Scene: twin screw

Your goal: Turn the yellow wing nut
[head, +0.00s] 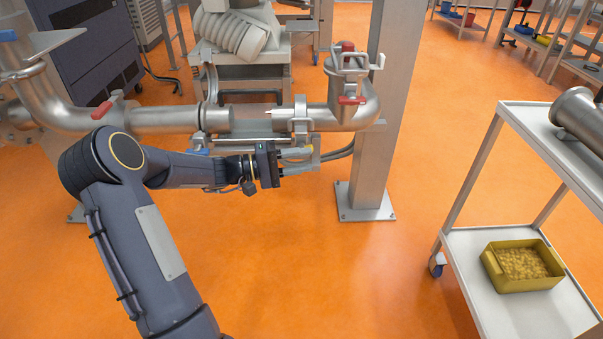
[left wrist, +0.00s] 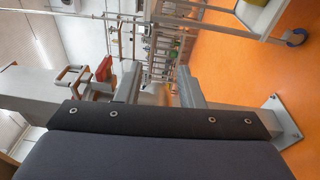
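I cannot make out a yellow wing nut in either view. A steel pipe run crosses the head view, with a left pipe (head: 165,119) and a right elbow (head: 345,112) facing each other across a gap. A clamp ring (head: 302,118) sits around the right pipe end. My left gripper (head: 308,160) is just below this pipe end, pointing right. In the left wrist view its two grey fingers (left wrist: 158,90) stand apart, with nothing clearly held between them. Whether they touch anything is unclear. My right gripper is not in view.
Red handles sit on the left pipe (head: 101,110) and elbow (head: 351,100). A steel post (head: 372,165) stands right of the gripper. A white cart (head: 480,255) at right carries a yellow bin (head: 525,284) of small yellowish pieces. The orange floor between is clear.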

